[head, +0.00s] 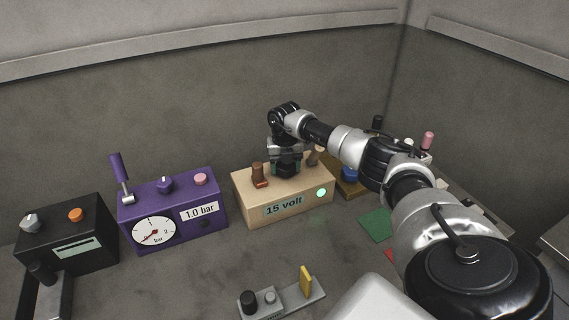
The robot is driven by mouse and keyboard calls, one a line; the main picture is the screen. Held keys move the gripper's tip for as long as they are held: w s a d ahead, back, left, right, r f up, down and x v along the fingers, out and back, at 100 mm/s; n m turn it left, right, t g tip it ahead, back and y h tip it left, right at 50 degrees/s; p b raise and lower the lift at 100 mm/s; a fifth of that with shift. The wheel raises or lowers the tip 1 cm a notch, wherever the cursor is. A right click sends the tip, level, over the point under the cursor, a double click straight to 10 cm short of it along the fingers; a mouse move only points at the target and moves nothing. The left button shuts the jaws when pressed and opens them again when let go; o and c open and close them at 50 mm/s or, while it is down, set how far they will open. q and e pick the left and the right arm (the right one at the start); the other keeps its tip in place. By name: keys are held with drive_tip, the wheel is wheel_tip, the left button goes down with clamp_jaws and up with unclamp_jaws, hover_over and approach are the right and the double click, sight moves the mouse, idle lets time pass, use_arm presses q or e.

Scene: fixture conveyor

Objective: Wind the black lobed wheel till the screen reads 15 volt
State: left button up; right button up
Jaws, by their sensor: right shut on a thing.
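The tan box (246,209) stands at the middle of the bench against the back. The screen (285,205) on its front reads "15 volt", and a round green light (321,192) glows beside it. My right arm reaches in from the right. My right gripper (287,172) points down onto the top of the tan box, shut on the black lobed wheel, which is mostly hidden by the gripper. My left gripper is not in view.
A brown switch (259,175) sits on the tan box, left of my gripper. A purple box (168,213) with a 1.0 bar gauge and a black box (65,237) stand to the left. A grey plate (285,302) with knobs and a yellow lever (306,280) lies in front.

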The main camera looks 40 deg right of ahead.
drive_tip(key=m+p, duration=0.1)
drive_tip(key=m, duration=0.2)
drive_tip(key=m+p, duration=0.1)
drive_tip(key=m, duration=0.1)
drive_tip(key=shift+d+r+m, duration=0.15)
drive_tip(key=shift+d+m, duration=0.05)
drive_tip(key=shift+m, duration=0.2)
idle(0.4)
drive_tip(key=o, duration=0.9)
wheel_tip(320, 180, up, 11)
drive_tip(key=shift+s+f+b, duration=0.1)
drive_tip(key=shift+f+b, duration=0.05)
drive_tip(key=shift+b, duration=1)
